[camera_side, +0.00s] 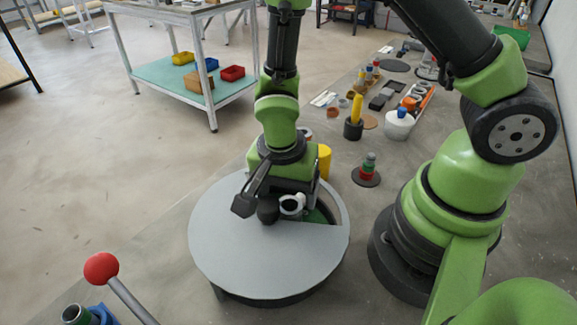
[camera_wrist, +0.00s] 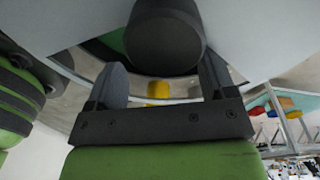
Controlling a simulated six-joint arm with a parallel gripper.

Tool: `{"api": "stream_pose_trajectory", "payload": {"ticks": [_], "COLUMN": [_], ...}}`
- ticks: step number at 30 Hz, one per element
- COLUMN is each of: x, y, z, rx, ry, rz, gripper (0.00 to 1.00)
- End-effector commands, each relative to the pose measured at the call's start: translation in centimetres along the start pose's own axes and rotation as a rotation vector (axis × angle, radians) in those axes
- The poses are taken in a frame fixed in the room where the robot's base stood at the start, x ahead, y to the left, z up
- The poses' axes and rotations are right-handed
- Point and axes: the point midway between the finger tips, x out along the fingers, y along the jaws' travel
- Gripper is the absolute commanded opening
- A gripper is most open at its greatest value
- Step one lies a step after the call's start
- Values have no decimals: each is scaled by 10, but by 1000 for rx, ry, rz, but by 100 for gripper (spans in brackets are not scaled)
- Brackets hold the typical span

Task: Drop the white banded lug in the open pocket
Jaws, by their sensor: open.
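The white banded lug (camera_side: 291,205) appears as a small white piece with a dark band or opening, just under my gripper in the side view. I cannot tell whether it touches a finger or what it rests on. A large grey round cover (camera_side: 265,255) has a wedge-shaped opening with a green pocket (camera_side: 318,214) showing at its right, beside the lug. A dark round knob (camera_side: 267,211) stands left of the lug. It shows large in the wrist view (camera_wrist: 165,38), beyond the fingers. My gripper (camera_wrist: 162,80) is open, low over the cover.
A yellow cylinder (camera_side: 325,161) stands just behind the cover. A stacked red and green piece (camera_side: 367,171) on a dark disc is to the right. A red-balled lever (camera_side: 102,268) rises at front left. Bottles and small parts line the bench behind.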

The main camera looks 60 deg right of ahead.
Motion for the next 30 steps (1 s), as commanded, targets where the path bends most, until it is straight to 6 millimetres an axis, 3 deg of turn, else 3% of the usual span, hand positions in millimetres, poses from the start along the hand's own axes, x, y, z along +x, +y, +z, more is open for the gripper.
{"api": "stream_pose_trajectory", "payload": {"ticks": [21,30], "x": [-60,-67], "y": [5,6], "z": [-4,-4], "rx": [3,2], "ry": [-3,-4], "rz": [6,9], "gripper": [77,77]}}
